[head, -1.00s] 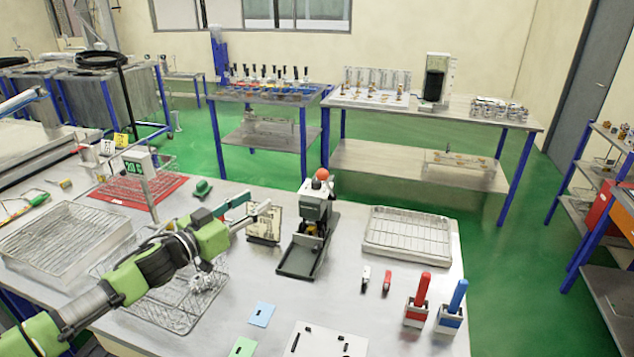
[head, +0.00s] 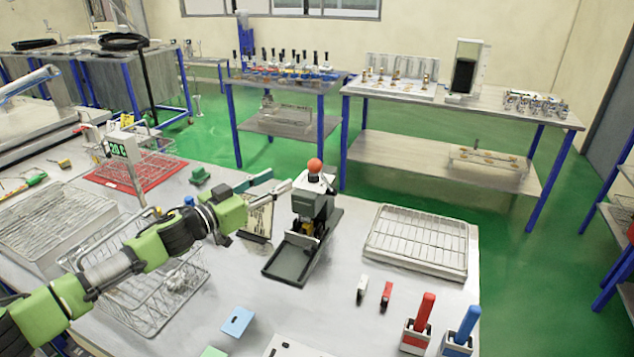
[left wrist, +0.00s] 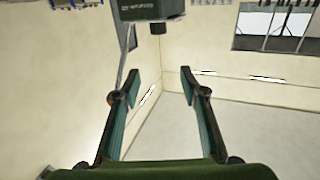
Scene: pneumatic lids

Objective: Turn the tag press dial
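The dark grey-green press (head: 310,204) stands on the workbench in the middle of the head view, with an orange-red ball (head: 315,165) on top and a flat dark tray in front. I cannot clearly make out a dial on it. My left gripper (head: 276,184) is just left of the press's upper part, its fingers pointing toward it. In the left wrist view the two teal fingers are apart with nothing between them. A dark box-shaped body (left wrist: 150,9), probably the press's, shows at the top edge beyond the fingertips. My right gripper is not in view.
A wire basket (head: 146,312) lies below my left arm. A wire rack (head: 418,240) lies right of the press. Red (head: 419,325) and blue (head: 462,330) handled tools stand in holders at front right. A beige upright plate (head: 258,220) stands close left of the press.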

